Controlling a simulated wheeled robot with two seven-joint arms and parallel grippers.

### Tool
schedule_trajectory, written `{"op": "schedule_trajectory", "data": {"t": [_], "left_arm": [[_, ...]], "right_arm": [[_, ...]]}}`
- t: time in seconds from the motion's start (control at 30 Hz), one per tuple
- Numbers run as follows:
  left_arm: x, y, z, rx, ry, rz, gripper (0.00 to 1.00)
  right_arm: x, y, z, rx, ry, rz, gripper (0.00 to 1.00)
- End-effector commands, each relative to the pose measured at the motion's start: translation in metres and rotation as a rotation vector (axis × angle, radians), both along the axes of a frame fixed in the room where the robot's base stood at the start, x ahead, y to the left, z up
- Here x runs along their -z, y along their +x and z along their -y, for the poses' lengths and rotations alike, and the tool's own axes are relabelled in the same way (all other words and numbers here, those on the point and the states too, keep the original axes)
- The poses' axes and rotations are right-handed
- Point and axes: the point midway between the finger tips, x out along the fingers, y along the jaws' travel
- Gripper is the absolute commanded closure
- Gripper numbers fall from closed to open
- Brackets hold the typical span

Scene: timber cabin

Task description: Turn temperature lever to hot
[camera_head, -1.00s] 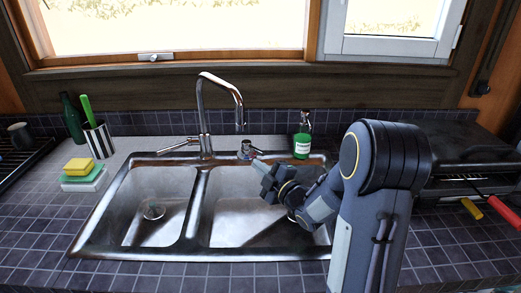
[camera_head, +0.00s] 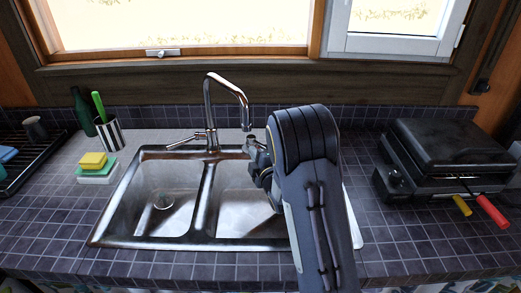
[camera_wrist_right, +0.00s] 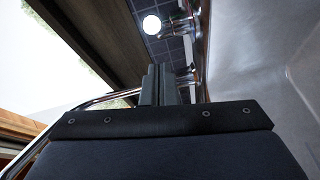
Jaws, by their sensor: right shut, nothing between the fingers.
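The chrome faucet (camera_head: 210,115) stands behind the sink with its spout arching to the right. A thin chrome lever (camera_head: 184,142) sticks out left from its base. A short chrome fitting (camera_head: 250,139) stands to its right, partly covered by my gripper; I cannot tell which one sets the temperature. My right gripper (camera_head: 256,153) is over the back of the right basin, close to the short fitting; contact cannot be told. In the wrist view its fingers (camera_wrist_right: 160,84) are shut and empty, with chrome fittings (camera_wrist_right: 191,77) beyond them. My left gripper is out of view.
The double sink (camera_head: 205,200) lies under my right arm. At left are a sponge stack (camera_head: 96,168), a striped cup (camera_head: 109,134), a green bottle (camera_head: 82,112) and a dish rack (camera_head: 30,160). A black grill (camera_head: 445,155) stands at right. A window frame (camera_head: 180,60) is behind.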

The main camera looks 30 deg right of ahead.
Motion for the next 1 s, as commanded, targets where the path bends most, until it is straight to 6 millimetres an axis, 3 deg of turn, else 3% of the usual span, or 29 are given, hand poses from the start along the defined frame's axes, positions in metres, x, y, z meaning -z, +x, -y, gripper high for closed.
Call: {"op": "schedule_trajectory", "data": {"t": [0.2,1.0], "left_arm": [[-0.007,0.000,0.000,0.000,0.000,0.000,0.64],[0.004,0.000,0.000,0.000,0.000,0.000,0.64]], "right_arm": [[0.004,0.001,0.021,0.000,-0.001,0.000,1.00],[0.005,0.000,0.030,-0.062,0.000,0.001,1.00]]}}
